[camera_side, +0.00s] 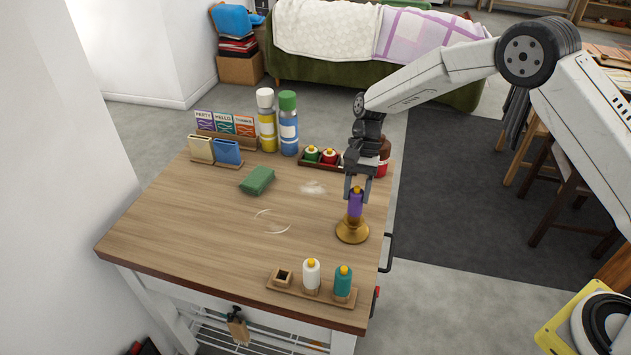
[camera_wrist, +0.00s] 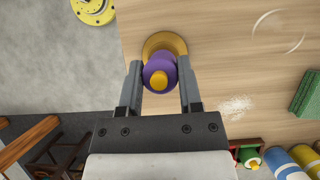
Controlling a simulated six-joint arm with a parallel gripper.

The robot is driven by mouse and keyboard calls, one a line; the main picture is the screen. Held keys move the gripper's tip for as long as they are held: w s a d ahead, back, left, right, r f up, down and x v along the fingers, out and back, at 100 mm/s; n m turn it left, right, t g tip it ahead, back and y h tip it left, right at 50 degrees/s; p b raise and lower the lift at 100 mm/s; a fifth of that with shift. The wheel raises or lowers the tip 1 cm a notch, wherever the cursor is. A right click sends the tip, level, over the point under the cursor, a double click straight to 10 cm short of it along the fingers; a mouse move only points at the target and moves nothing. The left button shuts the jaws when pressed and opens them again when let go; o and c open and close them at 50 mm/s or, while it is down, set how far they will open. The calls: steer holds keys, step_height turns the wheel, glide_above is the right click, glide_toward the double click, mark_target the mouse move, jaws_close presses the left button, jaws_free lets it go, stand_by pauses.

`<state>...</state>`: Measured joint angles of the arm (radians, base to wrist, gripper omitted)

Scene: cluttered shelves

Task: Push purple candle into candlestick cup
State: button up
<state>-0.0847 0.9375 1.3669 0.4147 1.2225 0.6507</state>
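The purple candle (camera_side: 355,206) has a yellow-orange tip and stands upright at the top of the brass candlestick (camera_side: 352,232). How deep its lower end sits in the cup cannot be made out. My gripper (camera_side: 356,194) comes down from above with one finger on each side of the candle, and looks shut on its upper part. In the wrist view the candle (camera_wrist: 160,76) lies between the fingertips of my gripper (camera_wrist: 160,78). The candlestick's round base (camera_wrist: 162,41) shows behind it, and its cup is hidden by the candle.
A wooden holder (camera_side: 328,292) with a white candle (camera_side: 311,274), a teal candle (camera_side: 343,281) and an empty square socket stands at the front. A green block (camera_side: 257,181) lies left of centre. Bottles (camera_side: 288,125), cards and a tray of red and green items stand at the back.

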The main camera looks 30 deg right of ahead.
steer(key=o, duration=0.5)
steer(key=shift+c, duration=0.2)
steer(key=v, duration=0.7)
steer(key=shift+d+r, duration=0.15)
steer(key=shift+r, duration=0.2)
steer(key=s+d+n+t+h, duration=0.2)
steer(key=s+d+n+t, duration=0.1)
steer(key=s, duration=0.8)
steer(key=s+d+n+t+h, duration=0.2)
steer(key=s+d+n, duration=0.3)
steer(key=s, duration=0.6)
steer(key=shift+s+r+n+t, duration=0.15)
steer(key=shift+s+n+t, duration=0.25)
steer(key=shift+t, duration=0.5)
